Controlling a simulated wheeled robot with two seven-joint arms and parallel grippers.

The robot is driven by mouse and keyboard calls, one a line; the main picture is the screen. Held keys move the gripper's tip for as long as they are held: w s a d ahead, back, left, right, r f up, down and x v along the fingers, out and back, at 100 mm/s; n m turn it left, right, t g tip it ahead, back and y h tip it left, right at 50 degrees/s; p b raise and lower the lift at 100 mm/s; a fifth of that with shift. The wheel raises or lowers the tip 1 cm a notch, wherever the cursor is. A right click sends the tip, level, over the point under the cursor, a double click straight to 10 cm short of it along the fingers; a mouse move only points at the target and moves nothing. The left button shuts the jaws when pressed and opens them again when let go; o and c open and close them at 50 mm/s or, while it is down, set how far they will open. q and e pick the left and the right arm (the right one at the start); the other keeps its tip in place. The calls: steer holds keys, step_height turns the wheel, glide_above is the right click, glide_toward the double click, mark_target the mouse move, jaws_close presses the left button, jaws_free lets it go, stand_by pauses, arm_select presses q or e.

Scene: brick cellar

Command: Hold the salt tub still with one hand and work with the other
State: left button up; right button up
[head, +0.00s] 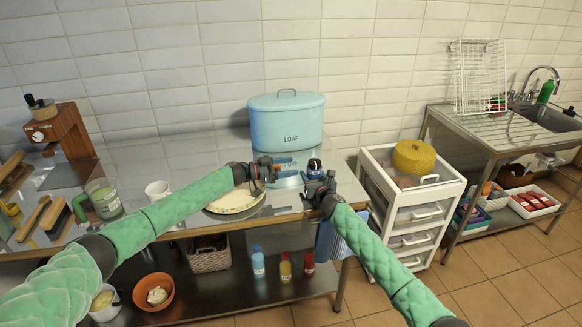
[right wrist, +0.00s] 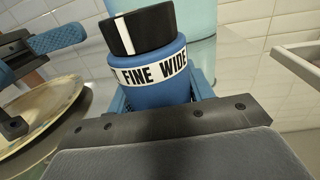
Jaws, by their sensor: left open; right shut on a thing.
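The salt tub (head: 314,166) is a small blue tub with a dark cap, standing near the right end of the steel worktop. In the right wrist view the salt tub (right wrist: 160,75) shows a white band reading "FINE WIDE" and a black cap with one white stripe. The cap is on. My right gripper (head: 317,182) is shut on the tub, its blue fingers on either side of the lower body. My left gripper (head: 284,167) is open and empty, just left of the tub and apart from it. Part of it shows in the right wrist view (right wrist: 40,75).
A light blue LOAF bin (head: 287,125) stands behind. A white mug (head: 157,190) and green-handled jug (head: 105,200) are left. A white drawer cart (head: 420,215) stands right of the worktop.

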steer(key=o, duration=1.1)
steer(key=v, duration=1.2)
steer(key=shift+a+f, duration=0.1)
steer(key=shift+s, duration=0.1)
